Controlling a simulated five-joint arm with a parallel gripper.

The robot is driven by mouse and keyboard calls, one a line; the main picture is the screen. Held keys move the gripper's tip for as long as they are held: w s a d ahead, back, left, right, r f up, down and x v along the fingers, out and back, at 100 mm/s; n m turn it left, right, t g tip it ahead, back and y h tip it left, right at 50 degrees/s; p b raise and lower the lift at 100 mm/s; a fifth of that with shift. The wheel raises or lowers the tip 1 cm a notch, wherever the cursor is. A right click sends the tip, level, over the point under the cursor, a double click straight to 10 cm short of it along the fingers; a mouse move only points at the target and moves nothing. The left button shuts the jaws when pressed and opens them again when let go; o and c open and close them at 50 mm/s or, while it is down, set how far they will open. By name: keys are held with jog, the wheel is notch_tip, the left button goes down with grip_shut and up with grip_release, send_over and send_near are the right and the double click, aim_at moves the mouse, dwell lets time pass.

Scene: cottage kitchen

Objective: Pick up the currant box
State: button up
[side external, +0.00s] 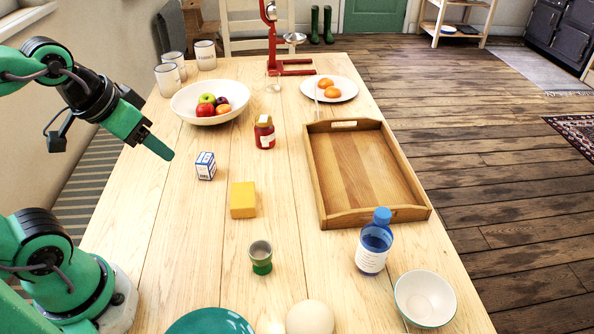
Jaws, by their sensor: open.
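A small white box with blue markings (205,166) stands upright on the wooden table, left of the middle. It is the only printed carton I see, so I take it as the currant box; its print is too small to read. My gripper (158,145) hangs in the air to the left of the box and above the table, pointing down and to the right. It is apart from the box, open, and I see nothing in it. The far finger is mostly hidden behind the near one.
A yellow block (243,200) and a green-banded cup (260,257) stand in front of the box. A red jar (264,132) and a fruit bowl (182,112) are behind it. A wooden tray (318,190) and a blue-capped bottle (373,243) stand to the right.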

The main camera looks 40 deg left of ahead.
jog(key=n+g, duration=0.6)
send_over(204, 158)
notch_tip(204, 158, down, 16)
jog(key=shift+w+f, duration=0.1)
jog(key=shift+a+f, duration=0.2)
jog(key=shift+d+f, duration=0.15)
jog(key=shift+f, duration=3.75)
jog(key=c, duration=1.1)
